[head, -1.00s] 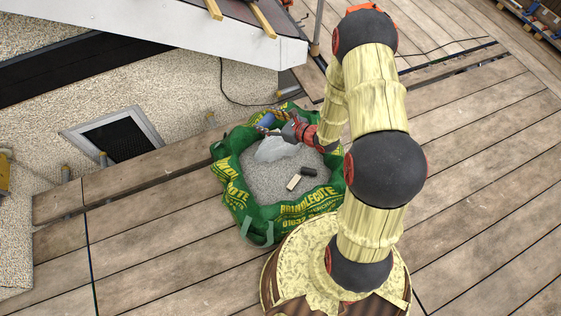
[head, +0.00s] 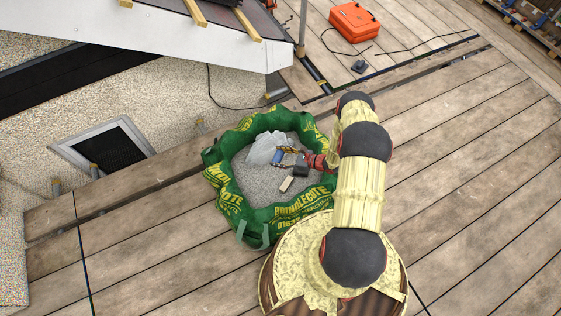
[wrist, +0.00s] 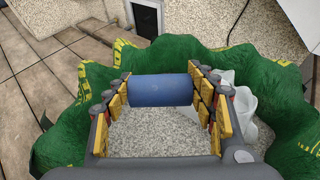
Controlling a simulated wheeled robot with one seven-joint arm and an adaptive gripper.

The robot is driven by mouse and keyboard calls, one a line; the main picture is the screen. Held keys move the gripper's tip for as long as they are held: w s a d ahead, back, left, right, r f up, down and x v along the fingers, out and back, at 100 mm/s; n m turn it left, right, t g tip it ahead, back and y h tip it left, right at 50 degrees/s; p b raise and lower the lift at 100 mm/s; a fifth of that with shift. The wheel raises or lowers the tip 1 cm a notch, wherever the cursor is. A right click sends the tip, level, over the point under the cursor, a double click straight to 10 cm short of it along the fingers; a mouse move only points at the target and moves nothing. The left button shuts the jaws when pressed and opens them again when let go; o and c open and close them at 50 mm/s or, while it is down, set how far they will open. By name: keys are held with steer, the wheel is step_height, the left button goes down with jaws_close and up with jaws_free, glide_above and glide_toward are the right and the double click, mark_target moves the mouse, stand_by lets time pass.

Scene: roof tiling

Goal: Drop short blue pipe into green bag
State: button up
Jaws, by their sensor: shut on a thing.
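The short blue pipe (wrist: 161,90) is held crosswise between the two yellow-padded fingers of my gripper (wrist: 163,92) in the wrist view. In the head view my gripper (head: 284,156) and the pipe (head: 277,157) are small and inside the outline of the green bag's opening. The green bag (head: 228,198) stands open on the boards, with yellow lettering and pale gravel-like contents. The pipe is over the gravel; its exact height above it is hard to tell.
In the bag lie a crumpled translucent sheet (head: 263,149) and a small tan block (head: 286,184). An orange case (head: 354,22) sits on the boards at the back. A white-edged roof section (head: 200,40) is at upper left. Boards to the right are clear.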

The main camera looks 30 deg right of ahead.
steer(key=f, duration=0.1)
steer(key=s+f, duration=0.1)
steer(key=f, duration=0.1)
steer(key=shift+s+d+f, duration=0.1)
steer(key=shift+s, duration=0.15)
step_height(320, 180, down, 6)
steer(key=b, duration=0.3)
steer(key=shift+r+b, duration=0.2)
steer(key=shift+b, duration=0.15)
steer(key=o, duration=1.1)
steer(key=shift+c, duration=0.2)
steer(key=v, duration=1.2)
